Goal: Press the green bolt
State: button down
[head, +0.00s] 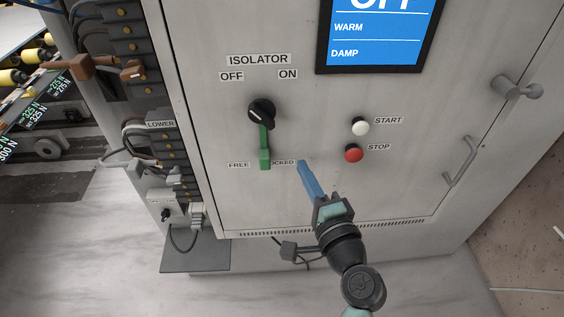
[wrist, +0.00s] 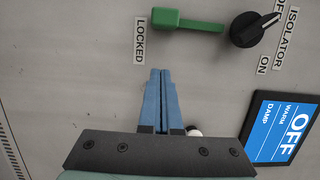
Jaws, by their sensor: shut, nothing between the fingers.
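The green bolt (head: 264,148) is on the cabinet front, below the black isolator knob (head: 262,112). Its thick end lies between the FREE and LOCKED labels in the head view. In the wrist view the green bolt (wrist: 186,22) runs along the top, with the LOCKED label beside its thick end. My gripper (head: 303,166) has blue fingers, shut and empty, to the right of the bolt in the head view. In the wrist view my gripper's fingertips (wrist: 162,72) are together, below the bolt and apart from it in the picture.
The white START button (head: 360,126) and red STOP button (head: 354,153) are right of the bolt. A blue screen (head: 385,35) reading OFF is above them. A handle (head: 462,161) and a latch (head: 516,88) project at the cabinet's right side. Cables and terminals (head: 160,125) line its left side.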

aim_at(252, 153)
jog(key=shift+x, duration=0.9)
jog(key=a+p, duration=0.2)
jog(key=shift+s+a+r, duration=0.1)
jog(key=shift+s+a, duration=0.05)
jog(key=shift+a, duration=0.8)
jog(key=shift+a+p, duration=0.5)
jog(key=shift+a, duration=1.9)
jog(key=shift+d, duration=0.15)
